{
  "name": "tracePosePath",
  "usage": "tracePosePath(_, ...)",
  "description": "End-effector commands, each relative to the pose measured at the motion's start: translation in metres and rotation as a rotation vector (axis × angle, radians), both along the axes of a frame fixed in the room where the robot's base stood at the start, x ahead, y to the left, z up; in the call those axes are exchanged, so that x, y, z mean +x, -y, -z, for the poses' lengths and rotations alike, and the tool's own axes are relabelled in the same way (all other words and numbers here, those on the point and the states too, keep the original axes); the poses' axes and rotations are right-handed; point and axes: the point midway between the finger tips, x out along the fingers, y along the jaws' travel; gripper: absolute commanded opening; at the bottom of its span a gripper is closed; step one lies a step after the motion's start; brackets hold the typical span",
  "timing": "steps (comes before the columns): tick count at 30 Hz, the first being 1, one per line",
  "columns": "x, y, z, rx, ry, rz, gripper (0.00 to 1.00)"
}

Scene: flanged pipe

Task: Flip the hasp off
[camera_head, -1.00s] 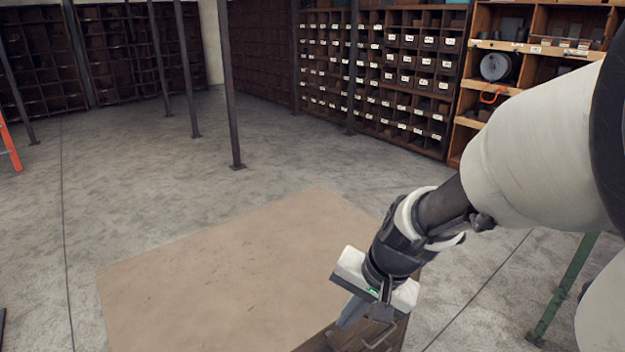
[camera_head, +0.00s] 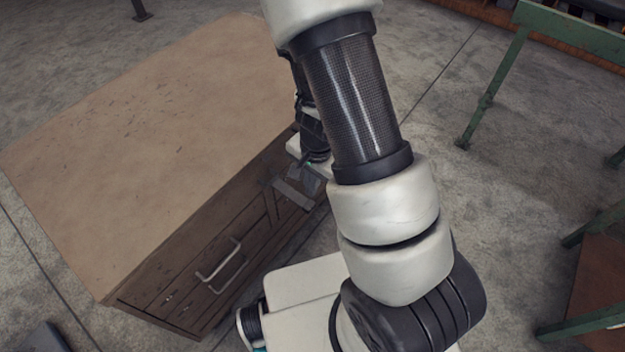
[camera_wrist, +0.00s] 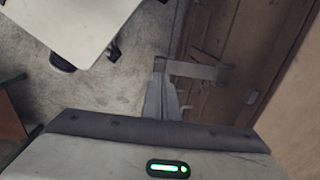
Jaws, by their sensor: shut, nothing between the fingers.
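A dark wooden cabinet (camera_head: 165,280) with a tan top has the hasp on its front. The hasp (camera_head: 293,194) appears as a flat grey metal plate near the cabinet's right end, partly hidden by my arm. In the wrist view the hasp (camera_wrist: 190,69) stands out from the wooden face, close to my fingertips. My gripper (camera_head: 311,172) is shut and empty beside it. In the wrist view my gripper (camera_wrist: 160,80) has its tips at the plate's outer end; I cannot tell whether they touch.
A metal pull handle (camera_head: 218,262) sits on the cabinet front to the left. A small metal fitting (camera_wrist: 250,97) shows on the wood near the hasp. A green metal frame (camera_head: 490,85) stands at the right. Open concrete floor lies between it and the cabinet.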

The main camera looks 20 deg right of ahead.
Motion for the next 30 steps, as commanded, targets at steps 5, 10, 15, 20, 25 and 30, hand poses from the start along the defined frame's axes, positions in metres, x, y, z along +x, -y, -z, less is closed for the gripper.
tracePosePath(5, 0.002, -0.001, 0.039, 0.0, -0.001, 0.002, 0.0)
tracePosePath(10, 0.004, -0.003, 0.057, 0.001, -0.001, 0.001, 0.0)
tracePosePath(15, 0.005, -0.003, 0.062, 0.001, 0.001, 0.0, 0.0)
tracePosePath(20, 0.005, -0.003, 0.062, 0.001, 0.001, 0.0, 0.0)
tracePosePath(25, 0.004, -0.003, 0.062, 0.001, 0.001, 0.0, 0.0)
tracePosePath(30, 0.004, -0.002, 0.067, 0.001, 0.001, 0.0, 0.0)
